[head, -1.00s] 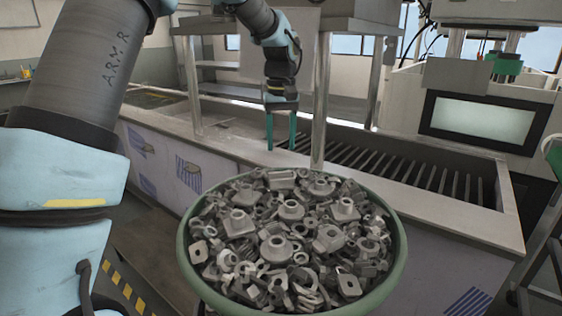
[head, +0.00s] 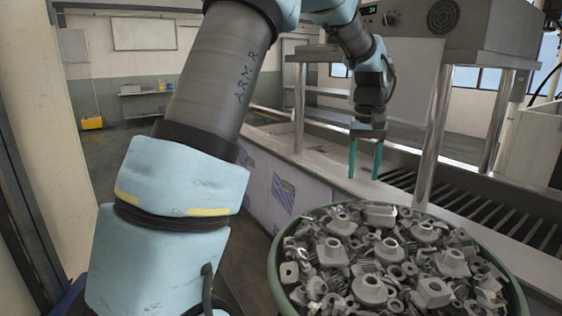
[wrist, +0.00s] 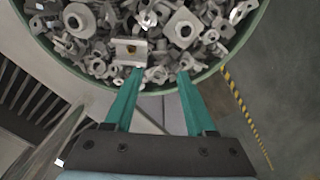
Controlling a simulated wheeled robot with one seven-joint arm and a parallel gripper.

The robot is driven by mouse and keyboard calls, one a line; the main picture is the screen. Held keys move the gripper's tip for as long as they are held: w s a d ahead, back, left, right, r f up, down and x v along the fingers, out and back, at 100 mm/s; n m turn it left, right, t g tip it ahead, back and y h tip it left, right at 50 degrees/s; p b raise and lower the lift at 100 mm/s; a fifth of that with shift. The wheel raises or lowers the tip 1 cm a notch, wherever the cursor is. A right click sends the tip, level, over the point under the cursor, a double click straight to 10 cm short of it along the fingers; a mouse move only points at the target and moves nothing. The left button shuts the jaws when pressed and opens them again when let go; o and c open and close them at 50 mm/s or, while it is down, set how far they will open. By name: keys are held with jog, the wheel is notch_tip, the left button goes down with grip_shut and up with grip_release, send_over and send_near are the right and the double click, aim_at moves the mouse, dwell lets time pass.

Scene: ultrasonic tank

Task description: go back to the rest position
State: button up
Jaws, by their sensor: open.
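My gripper (head: 364,168) has two teal fingers pointing down, apart and with nothing between them. In the head view it hangs past the far rim of a round green bin, in front of the steel tank's edge. In the wrist view my gripper (wrist: 158,80) shows its fingertips at the bin's rim, with the metal parts beyond them. The bin (head: 277,262) is heaped with grey metal parts (head: 395,262), which also fill the top of the wrist view (wrist: 150,30).
The steel tank (head: 330,172) with a slatted rack (head: 490,212) lies behind the bin. Steel posts (head: 432,140) hold up a control box (head: 440,30). Open floor (head: 110,165) lies to the left, with a yellow case (head: 92,123) far back. Yellow-black tape (wrist: 245,115) marks the floor.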

jog(key=s+a+f, duration=0.1)
jog(key=a+f, duration=0.1)
jog(key=a, duration=0.7)
jog(key=s+a+f, duration=0.2)
jog(key=a+f, duration=0.1)
jog(key=a, duration=0.7)
jog(key=s+a+f+n+t, duration=0.1)
jog(key=s+a+f, duration=0.3)
jog(key=s+a, duration=0.4)
jog(key=a, duration=0.3)
jog(key=shift+s+a+n, duration=0.3)
jog(key=shift+s+a, duration=0.05)
jog(key=shift+s, duration=0.05)
jog(key=shift+c, duration=0.5)
